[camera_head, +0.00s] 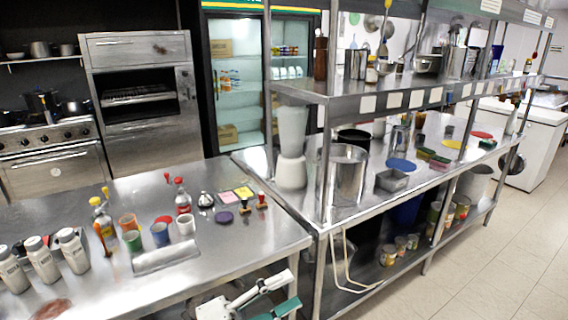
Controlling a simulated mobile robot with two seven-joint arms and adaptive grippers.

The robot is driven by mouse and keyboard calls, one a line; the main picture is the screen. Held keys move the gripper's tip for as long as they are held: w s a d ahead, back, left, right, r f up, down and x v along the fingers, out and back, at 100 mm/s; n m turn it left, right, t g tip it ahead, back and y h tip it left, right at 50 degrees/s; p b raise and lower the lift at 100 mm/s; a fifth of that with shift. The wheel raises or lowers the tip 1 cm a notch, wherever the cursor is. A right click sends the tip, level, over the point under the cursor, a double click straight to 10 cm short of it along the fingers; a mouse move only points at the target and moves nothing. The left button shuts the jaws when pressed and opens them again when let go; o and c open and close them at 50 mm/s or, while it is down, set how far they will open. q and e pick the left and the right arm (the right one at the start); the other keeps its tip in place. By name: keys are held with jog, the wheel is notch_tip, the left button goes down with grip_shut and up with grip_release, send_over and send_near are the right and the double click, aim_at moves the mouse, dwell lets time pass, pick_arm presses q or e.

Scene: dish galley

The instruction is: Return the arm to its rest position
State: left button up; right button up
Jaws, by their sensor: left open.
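My left gripper (291,289) is at the bottom centre, in front of the near steel counter (215,275) and below its top. White and teal parts of it show; its jaws are apart and nothing is seen between them. The bottom edge of the picture cuts off part of my left arm. My right gripper is not in view.
The near counter holds white shakers (73,250), coloured cups (160,234), a red-capped bottle (183,197) and stamps (262,201). A steel shelf unit (330,215) with a large pot (347,175) stands to the right. Tiled floor (480,265) is clear at lower right.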

pick_arm(q)
jog(key=a+f+n+t+y, duration=0.7)
jog(key=a+f+n+y, duration=0.4)
jog(key=n, duration=0.6)
jog(key=s+a+f+n+g+y, duration=0.2)
jog(key=s+a+f+n, duration=0.2)
jog(key=s+f, duration=0.3)
jog(key=s+a+f+n+g+y, duration=0.2)
jog(key=s+a+f+n, duration=0.3)
jog(key=f, duration=0.7)
jog(key=shift+s+a+n+g+y, duration=0.15)
jog(key=shift+s+n+g+y, duration=0.25)
jog(key=shift+s, duration=0.85)
